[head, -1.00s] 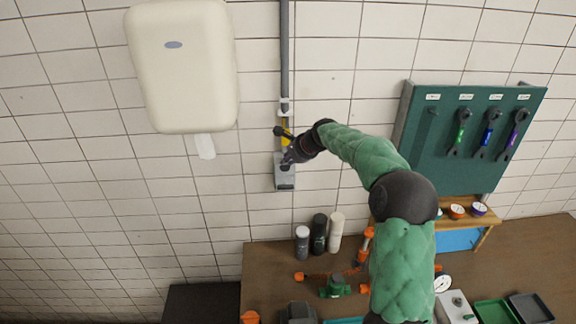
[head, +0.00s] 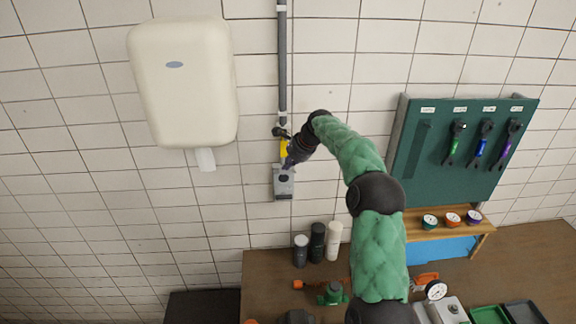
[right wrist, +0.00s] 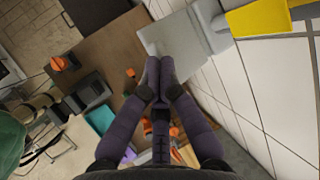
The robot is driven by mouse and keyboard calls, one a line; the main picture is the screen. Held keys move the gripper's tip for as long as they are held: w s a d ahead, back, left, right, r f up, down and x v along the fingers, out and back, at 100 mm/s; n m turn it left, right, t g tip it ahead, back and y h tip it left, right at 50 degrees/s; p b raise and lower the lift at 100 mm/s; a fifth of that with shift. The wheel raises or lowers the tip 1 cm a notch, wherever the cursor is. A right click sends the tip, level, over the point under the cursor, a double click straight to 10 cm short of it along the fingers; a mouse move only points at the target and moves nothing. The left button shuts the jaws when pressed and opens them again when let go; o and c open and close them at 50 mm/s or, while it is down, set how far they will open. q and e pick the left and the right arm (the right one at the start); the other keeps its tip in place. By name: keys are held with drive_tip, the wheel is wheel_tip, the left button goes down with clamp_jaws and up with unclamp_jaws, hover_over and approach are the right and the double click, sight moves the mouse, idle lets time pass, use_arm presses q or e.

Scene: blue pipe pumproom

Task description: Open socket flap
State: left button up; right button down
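The grey socket box (head: 284,188) is on the tiled wall below a vertical grey pipe. My right gripper (head: 287,168) is at its upper edge and hides part of it. In the right wrist view the gripper fingers (right wrist: 158,70) are together, with nothing visible between them. Their tips are at or close to the edge of a flat light grey plate (right wrist: 172,34), which looks like the socket's flap or front. I cannot tell whether they touch it, or how far the flap stands open. My left gripper is not in view.
A yellow part (head: 284,148) and a dark valve handle (head: 280,132) are on the pipe just above the socket. A cream hand dryer (head: 183,90) hangs to the left. Several bottles (head: 317,242) stand on the brown workbench (head: 262,275) below. A green tool board (head: 455,150) is at right.

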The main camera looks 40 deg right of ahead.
drive_tip(key=shift+f, duration=0.85)
drive_tip(key=c, duration=1.3)
unclamp_jaws()
drive_tip(key=shift+o, duration=0.8)
drive_tip(key=shift+a+r, duration=0.1)
drive_tip(key=shift+a, duration=0.1)
drive_tip(key=shift+w+d+f, duration=0.25)
drive_tip(key=shift+w+d, duration=0.35)
drive_tip(key=shift+d, duration=0.2)
drive_tip(key=shift+a+r, duration=0.1)
drive_tip(key=shift+r, duration=0.5)
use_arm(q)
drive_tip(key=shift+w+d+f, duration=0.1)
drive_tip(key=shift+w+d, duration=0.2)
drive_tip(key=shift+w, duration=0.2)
use_arm(e)
drive_tip(key=v, duration=1)
drive_tip(key=shift+s+r, duration=0.2)
drive_tip(key=shift+s, duration=0.3)
